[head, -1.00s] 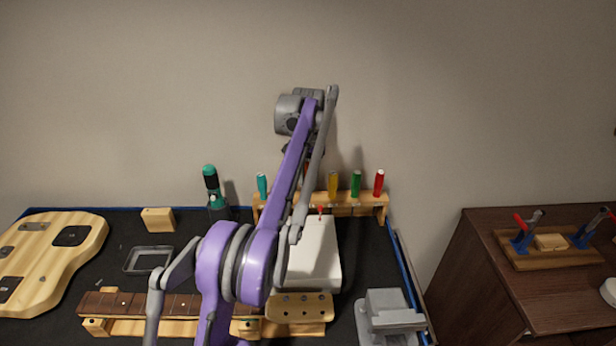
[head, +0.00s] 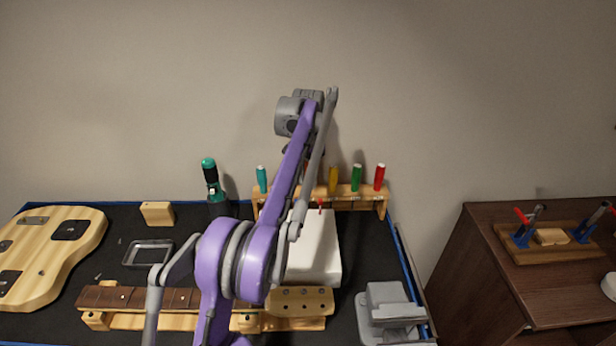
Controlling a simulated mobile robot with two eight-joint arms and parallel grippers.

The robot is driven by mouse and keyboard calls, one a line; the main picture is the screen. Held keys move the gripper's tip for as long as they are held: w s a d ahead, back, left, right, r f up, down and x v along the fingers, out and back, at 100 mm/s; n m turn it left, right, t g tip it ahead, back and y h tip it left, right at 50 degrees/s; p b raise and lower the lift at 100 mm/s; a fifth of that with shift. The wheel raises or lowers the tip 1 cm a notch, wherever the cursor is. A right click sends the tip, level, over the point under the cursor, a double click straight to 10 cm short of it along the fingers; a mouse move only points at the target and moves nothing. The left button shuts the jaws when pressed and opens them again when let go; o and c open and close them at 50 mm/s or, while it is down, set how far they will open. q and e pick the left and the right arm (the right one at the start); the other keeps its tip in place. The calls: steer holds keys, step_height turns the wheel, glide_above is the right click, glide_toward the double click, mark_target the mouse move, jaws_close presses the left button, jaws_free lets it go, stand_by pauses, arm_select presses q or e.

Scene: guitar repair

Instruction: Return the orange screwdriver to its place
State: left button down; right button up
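I see no clear orange screwdriver; part of the wooden screwdriver rack (head: 350,198) is hidden behind my purple arm. Upright in the rack are a teal screwdriver (head: 262,180) at the left, and a yellow one (head: 333,180), a green one (head: 356,178) and a red one (head: 379,177) at the right. One arm of mine rises from the bottom, left of centre, and its wrist stands high above the rack. Its gripper is hidden behind the forearm, so what it holds cannot be seen. No other gripper shows.
A white box (head: 318,255) with a small red piece on it lies before the rack. A guitar neck (head: 150,299), a guitar body (head: 45,262), a grey tray (head: 148,254), a wooden block (head: 157,214), a teal-black tool (head: 211,182) and a grey vise-like device (head: 388,312) occupy the bench.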

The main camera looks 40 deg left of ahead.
mark_target(308, 162)
arm_select(q)
steer(key=shift+f, duration=0.8)
arm_select(e)
steer(key=shift+s+f, duration=0.1)
steer(key=shift+f, duration=0.25)
arm_select(q)
steer(key=c, duration=0.6)
jaws_free()
steer(key=shift+r, duration=0.1)
step_height(308, 162, up, 11)
steer(key=shift+f+p, duration=0.15)
steer(key=shift+p, duration=0.95)
arm_select(e)
steer(key=r, duration=0.1)
steer(key=w+r, duration=0.1)
steer(key=r, duration=0.1)
steer(key=shift+w+r, duration=0.15)
steer(key=shift+r, duration=0.1)
arm_select(q)
steer(key=shift+f, duration=0.1)
